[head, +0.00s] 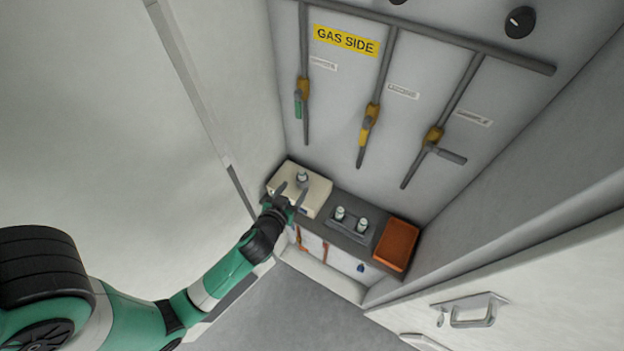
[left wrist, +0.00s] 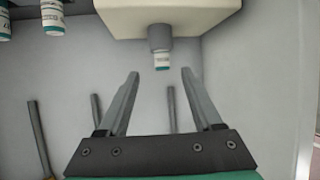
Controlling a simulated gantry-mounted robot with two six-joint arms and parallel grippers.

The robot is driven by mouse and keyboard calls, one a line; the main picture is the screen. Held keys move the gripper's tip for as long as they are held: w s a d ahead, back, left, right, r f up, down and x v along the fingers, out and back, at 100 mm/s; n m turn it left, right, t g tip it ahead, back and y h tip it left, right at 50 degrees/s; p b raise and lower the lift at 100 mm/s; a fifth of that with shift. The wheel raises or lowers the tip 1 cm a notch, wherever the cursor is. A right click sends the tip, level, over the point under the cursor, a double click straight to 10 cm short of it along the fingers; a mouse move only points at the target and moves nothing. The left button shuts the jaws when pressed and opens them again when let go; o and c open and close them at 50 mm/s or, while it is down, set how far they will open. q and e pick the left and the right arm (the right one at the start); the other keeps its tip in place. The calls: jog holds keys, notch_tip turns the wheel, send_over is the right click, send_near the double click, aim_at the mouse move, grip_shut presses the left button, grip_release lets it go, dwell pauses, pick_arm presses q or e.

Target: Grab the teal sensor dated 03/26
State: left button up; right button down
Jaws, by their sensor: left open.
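A small white sensor with a teal band (head: 302,176) stands in a grey socket on top of the cream box (head: 318,187). In the left wrist view the same sensor (left wrist: 162,61) shows near the top, beyond the fingertips and roughly centred between them. My left gripper (head: 292,192) is open and empty at the near side of the box, apart from the sensor; its fingers also show in the left wrist view (left wrist: 160,76). Two similar sensors, one left (head: 340,213) and one right (head: 362,225), stand in a dark holder. No date is legible. My right gripper is out of view.
The dark holder (head: 346,232) sits on a grey shelf (head: 327,229), with an orange tray (head: 397,245) at its right end. A side wall stands close left of the box.

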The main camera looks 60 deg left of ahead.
aim_at(302, 177)
pick_arm(q)
jog(key=x, duration=0.6)
jog(key=shift+w+a+r, duration=0.2)
jog(key=shift+w+a, duration=0.1)
jog(key=x, duration=0.5)
jog(key=shift+w+a+r, duration=0.1)
jog(key=shift+a+r, duration=0.1)
jog(key=shift+a, duration=0.05)
grip_shut()
